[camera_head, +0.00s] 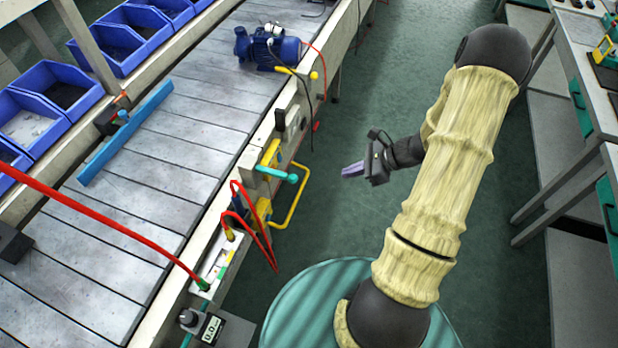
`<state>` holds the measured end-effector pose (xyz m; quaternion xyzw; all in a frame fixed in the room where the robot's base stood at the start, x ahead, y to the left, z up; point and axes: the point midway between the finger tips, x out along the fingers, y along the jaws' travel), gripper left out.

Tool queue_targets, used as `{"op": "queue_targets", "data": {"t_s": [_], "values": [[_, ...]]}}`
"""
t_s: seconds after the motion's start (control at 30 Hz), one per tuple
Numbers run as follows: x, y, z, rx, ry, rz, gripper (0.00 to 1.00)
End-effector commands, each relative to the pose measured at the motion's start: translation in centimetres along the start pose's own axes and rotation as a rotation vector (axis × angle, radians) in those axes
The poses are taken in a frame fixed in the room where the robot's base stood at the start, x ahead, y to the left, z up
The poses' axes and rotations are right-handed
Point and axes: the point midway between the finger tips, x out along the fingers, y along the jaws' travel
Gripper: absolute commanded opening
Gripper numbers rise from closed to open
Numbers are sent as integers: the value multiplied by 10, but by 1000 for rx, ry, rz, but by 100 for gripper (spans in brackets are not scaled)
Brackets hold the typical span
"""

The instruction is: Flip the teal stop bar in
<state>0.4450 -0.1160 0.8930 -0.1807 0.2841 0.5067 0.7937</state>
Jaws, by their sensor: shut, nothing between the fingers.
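The teal stop bar (274,173) is a short rod with a rounded end. It sits on the near side of the conveyor by a yellow bracket (268,155) and points outward to the right, over the aisle side. My gripper (344,172) is to the right of the bar, apart from it, over the aisle floor. Its purple-grey fingers point left toward the bar. They are shut and empty.
A yellow looped rail (299,197) and red hoses (262,240) are below the bar. A blue pump (275,48) and a long blue bar (125,135) lie on the conveyor (180,150). A workbench (590,110) stands at right; the aisle between is clear.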

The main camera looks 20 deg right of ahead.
Motion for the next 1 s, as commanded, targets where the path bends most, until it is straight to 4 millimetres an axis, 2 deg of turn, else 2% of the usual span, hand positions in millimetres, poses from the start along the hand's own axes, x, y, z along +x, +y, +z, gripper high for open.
{"op": "queue_targets", "data": {"t_s": [0.17, 0.27, 0.77, 0.83, 1.0], "values": [[7, 0, 0, -1, 0, 2, 0], [17, 1, 0, -1, 0, 4, 0], [103, 2, 0, 0, 1, 6, 0], [108, 1, 14, -6, 1, 5, 0], [121, 1, 28, -3, 2, 4, 0]]}}
